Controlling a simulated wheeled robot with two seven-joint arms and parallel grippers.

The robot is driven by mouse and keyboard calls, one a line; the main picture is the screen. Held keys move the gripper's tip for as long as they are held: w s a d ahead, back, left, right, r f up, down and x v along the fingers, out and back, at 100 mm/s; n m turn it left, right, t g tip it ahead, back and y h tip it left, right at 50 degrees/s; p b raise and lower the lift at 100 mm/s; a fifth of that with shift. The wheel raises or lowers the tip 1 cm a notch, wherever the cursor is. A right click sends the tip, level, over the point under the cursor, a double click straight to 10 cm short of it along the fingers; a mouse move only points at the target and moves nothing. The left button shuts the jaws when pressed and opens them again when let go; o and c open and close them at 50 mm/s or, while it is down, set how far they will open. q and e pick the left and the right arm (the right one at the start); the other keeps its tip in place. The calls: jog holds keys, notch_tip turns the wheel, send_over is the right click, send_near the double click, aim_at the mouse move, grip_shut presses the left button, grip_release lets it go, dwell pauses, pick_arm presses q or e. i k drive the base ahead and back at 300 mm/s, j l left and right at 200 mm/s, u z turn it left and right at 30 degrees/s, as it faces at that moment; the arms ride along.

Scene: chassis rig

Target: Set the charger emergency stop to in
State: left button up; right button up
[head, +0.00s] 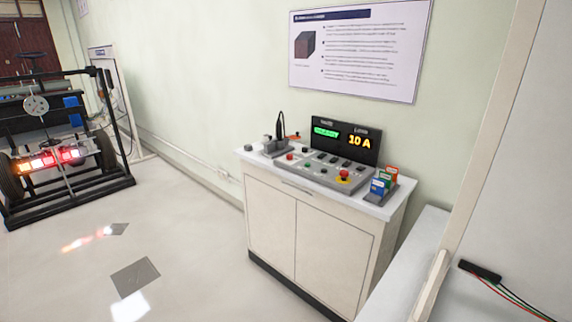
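A red mushroom-shaped button (344,174) on a yellow base sits at the right front of a grey control panel (318,180). It looks like an emergency stop, but no label on it can be read, and I cannot tell whether it is in or out. The panel lies on top of a white cabinet (316,240). A black display (345,141) stands behind the panel, with green text on its left and "10 A" in yellow on its right. Neither of my grippers shows in this view.
Small red, green and blue items (384,180) stand at the cabinet top's right end. A black handset-like device (279,132) stands at its left. A wheeled chassis rig (62,150) with lit lamps stands at far left. The floor (190,240) between is open.

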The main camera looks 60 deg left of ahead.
aim_at(343, 173)
jog(key=u, duration=1.75)
